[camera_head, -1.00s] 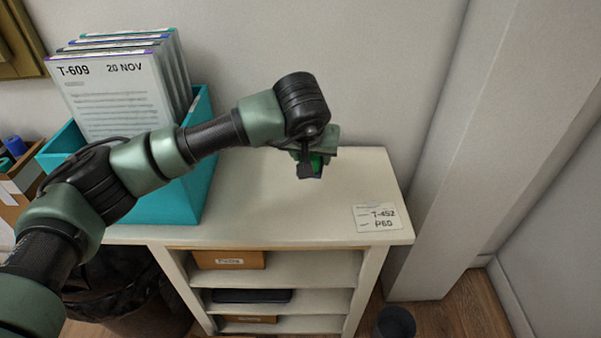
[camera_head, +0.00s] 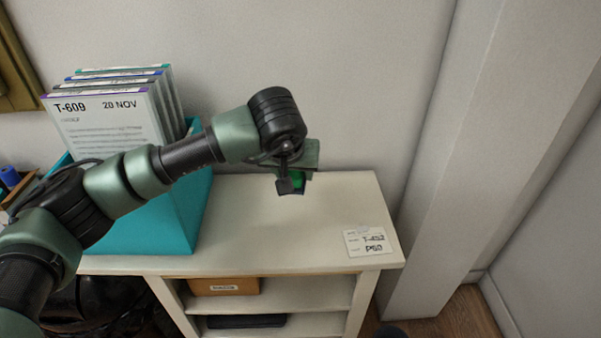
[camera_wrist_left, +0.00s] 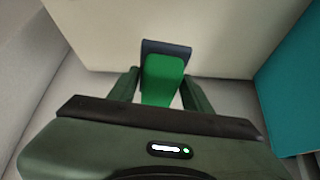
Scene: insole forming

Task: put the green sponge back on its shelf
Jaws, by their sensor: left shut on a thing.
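The green sponge (camera_wrist_left: 162,78) is between the fingers of my left gripper (camera_wrist_left: 163,92) in the left wrist view, with a dark piece at its far end. In the head view my left gripper (camera_head: 291,186) is shut on the sponge (camera_head: 298,180), mostly hidden by the wrist, over the back part of the white shelf unit's top (camera_head: 310,225). I cannot tell whether the sponge touches the top. The unit's open shelves (camera_head: 310,293) show below the top. My right gripper is not in view.
A teal box (camera_head: 175,222) with upright labelled folders (camera_head: 105,115) stands on the left of the top. A paper label (camera_head: 367,241) lies at the front right corner. A brown box (camera_head: 224,286) and a dark flat item (camera_head: 245,321) sit on the shelves. A wall column (camera_head: 470,150) rises at right.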

